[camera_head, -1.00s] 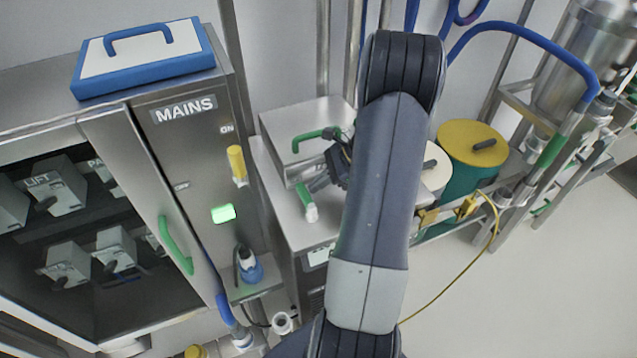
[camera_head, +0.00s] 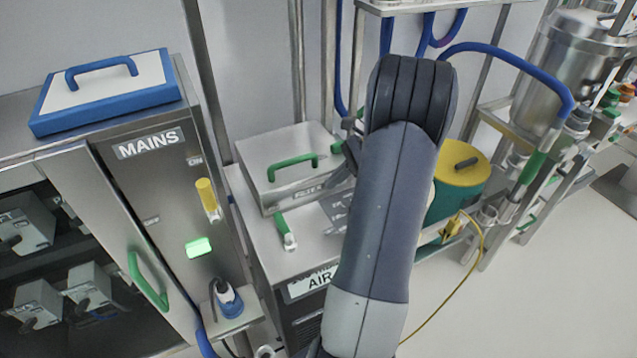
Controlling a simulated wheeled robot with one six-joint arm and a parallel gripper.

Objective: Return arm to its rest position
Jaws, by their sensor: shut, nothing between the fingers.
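My arm (camera_head: 383,210) rises from the bottom of the view, with its dark elbow near the top centre. My gripper (camera_head: 346,160) shows only in part, at the left side of the arm. It is shut and holds nothing. It appears in front of the right end of a steel box with a green handle (camera_head: 293,165). The rest of the gripper and wrist is hidden behind my arm.
The MAINS cabinet (camera_head: 140,190) with a yellow lever (camera_head: 207,197) and a green handle (camera_head: 147,281) stands left. A blue-rimmed lid (camera_head: 108,88) lies on top. A yellow-lidded green bin (camera_head: 462,165) stands right of my arm. Open floor lies at lower right.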

